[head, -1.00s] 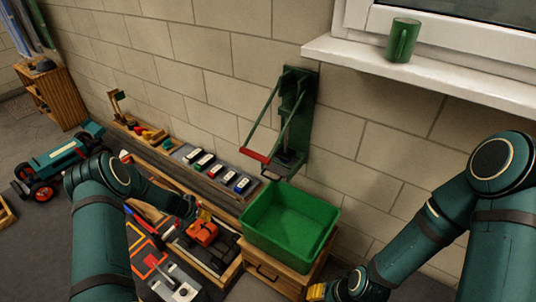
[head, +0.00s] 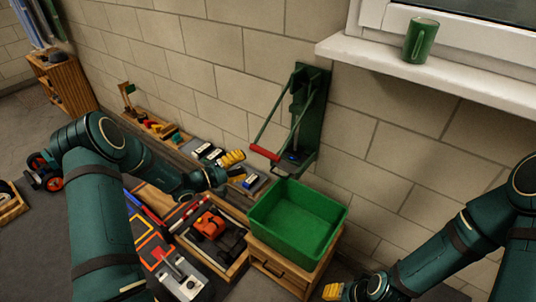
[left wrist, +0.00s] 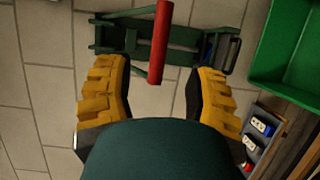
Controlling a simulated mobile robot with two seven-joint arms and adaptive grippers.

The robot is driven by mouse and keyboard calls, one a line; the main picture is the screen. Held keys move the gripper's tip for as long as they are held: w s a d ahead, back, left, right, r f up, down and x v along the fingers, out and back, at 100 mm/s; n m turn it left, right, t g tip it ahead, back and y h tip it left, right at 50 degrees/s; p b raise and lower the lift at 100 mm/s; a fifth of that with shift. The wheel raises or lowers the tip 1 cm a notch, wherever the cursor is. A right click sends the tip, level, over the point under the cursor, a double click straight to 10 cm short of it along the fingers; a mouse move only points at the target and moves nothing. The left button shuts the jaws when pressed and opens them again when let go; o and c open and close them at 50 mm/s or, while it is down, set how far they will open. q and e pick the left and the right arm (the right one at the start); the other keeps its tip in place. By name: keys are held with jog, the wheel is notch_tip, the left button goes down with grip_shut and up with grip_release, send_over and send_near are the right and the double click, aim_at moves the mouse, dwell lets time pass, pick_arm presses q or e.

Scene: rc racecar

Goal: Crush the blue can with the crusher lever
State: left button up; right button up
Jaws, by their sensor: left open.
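The green crusher (head: 313,110) is fixed to the wall, with its lever's red handle (head: 264,152) sticking out low to the left. A small blue thing, apparently the blue can (head: 292,156), shows at the crusher's base, mostly hidden. My left gripper (head: 236,165) is open and empty, a little left of the red handle. In the left wrist view the red handle (left wrist: 160,40) lies across the gap between the yellow fingers (left wrist: 158,85), with the crusher behind. My right gripper (head: 331,291) is low at the bottom edge; its fingers show too little to judge.
An empty-looking green bin (head: 300,225) stands on a wooden drawer box (head: 270,262) below the crusher. Several battery-like packs (head: 208,153) sit in the rack along the wall. An orange part (head: 210,224) lies in a tray. A green mug (head: 420,42) stands on the windowsill.

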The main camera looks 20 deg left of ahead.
aim_at(264, 155)
pick_arm(q)
jog(key=x, duration=1)
jog(key=shift+f, duration=0.1)
jog(key=shift+s, duration=0.1)
grip_shut()
